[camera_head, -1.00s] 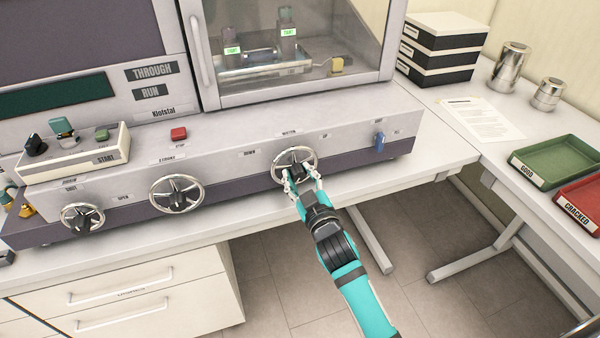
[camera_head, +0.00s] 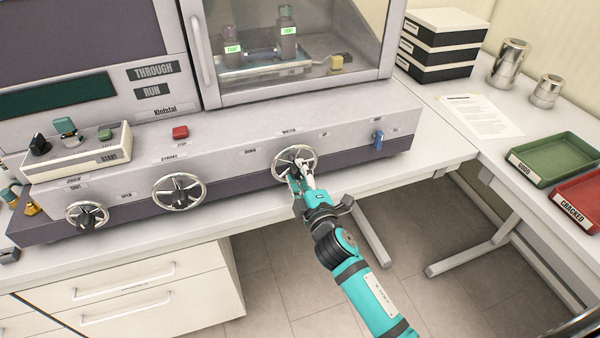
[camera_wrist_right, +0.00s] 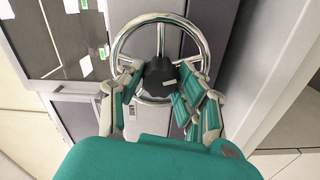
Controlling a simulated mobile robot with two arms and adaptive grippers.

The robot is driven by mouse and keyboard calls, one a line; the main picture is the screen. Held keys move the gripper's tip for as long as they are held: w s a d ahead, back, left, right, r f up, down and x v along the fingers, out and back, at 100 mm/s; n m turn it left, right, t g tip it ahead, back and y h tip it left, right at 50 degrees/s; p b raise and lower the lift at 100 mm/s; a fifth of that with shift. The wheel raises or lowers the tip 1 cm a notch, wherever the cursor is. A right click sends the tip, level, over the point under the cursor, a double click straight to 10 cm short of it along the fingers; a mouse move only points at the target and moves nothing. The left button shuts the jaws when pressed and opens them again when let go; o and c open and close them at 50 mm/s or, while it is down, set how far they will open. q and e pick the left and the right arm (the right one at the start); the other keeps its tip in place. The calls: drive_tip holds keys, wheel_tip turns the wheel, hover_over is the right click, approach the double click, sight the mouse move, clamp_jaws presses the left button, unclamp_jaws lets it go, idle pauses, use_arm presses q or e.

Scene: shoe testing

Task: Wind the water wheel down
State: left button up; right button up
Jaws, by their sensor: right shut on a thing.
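The water wheel (camera_head: 278,163) is a chrome handwheel with a dark hub on the front of the machine, under a small label that seems to read WATER. DOWN is printed to its left and UP to its right. My right gripper (camera_head: 301,168) is at the wheel, shut on its dark hub. In the right wrist view the wheel's chrome rim (camera_wrist_right: 125,42) rings the hub (camera_wrist_right: 160,77), and the fingers of my right gripper (camera_wrist_right: 163,88) close on both sides of it. The left gripper is not in view.
Two similar handwheels (camera_head: 179,205) (camera_head: 87,228) are to the left on the same panel. A blue lever (camera_head: 378,140) is to the right. Green (camera_head: 553,147) and red (camera_head: 580,193) trays lie on the side table. Open floor shows below.

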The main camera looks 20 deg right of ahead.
drive_tip(key=shift+n, duration=1.1)
drive_tip(key=o, duration=1.1)
drive_tip(key=shift+a, duration=0.1)
drive_tip(key=shift+o, duration=0.2)
drive_tip(key=s, duration=1.2)
drive_tip(key=shift+d, duration=0.25)
